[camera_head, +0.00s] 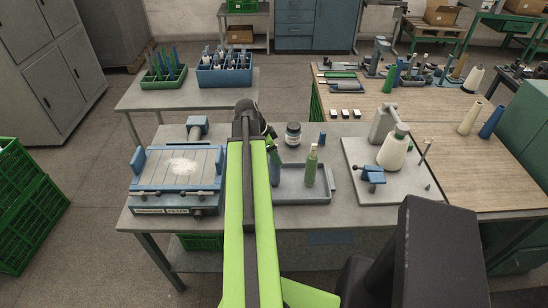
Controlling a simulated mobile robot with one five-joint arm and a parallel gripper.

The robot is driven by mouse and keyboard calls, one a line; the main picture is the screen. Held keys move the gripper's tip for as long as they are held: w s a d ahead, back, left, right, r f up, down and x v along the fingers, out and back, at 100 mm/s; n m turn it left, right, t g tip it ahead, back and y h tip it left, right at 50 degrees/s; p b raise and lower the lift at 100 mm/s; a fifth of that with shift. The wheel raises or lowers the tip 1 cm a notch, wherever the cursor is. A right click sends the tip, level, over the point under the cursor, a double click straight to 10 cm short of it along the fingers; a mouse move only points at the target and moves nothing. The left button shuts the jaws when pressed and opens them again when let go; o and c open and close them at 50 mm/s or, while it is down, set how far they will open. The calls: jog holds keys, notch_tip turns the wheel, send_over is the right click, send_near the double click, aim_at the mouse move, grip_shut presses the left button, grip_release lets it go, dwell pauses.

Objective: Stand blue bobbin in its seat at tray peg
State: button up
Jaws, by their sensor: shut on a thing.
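The blue bobbin (275,170) shows just right of my arm, upright over the left part of the grey tray (300,198). My arm reaches forward over the bench, and my dark gripper (271,138) is at its far end, at the bobbin's top. The gripper is shut on the blue bobbin; the fingers are small and partly hidden. A green bobbin (311,170) stands upright in the tray to the right. I cannot tell whether the blue bobbin's foot touches the tray, and its peg is hidden.
A dark jar (293,134) and a small blue piece (322,140) stand behind the tray. A blue-grey fixture (178,170) is on the left.

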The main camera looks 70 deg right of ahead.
jog(key=o, duration=1.3)
jog(key=shift+c, duration=0.2)
jog(key=p+v, duration=1.6)
jog(key=v, duration=0.1)
jog(key=shift+r, duration=0.2)
jog(key=shift+a, duration=0.1)
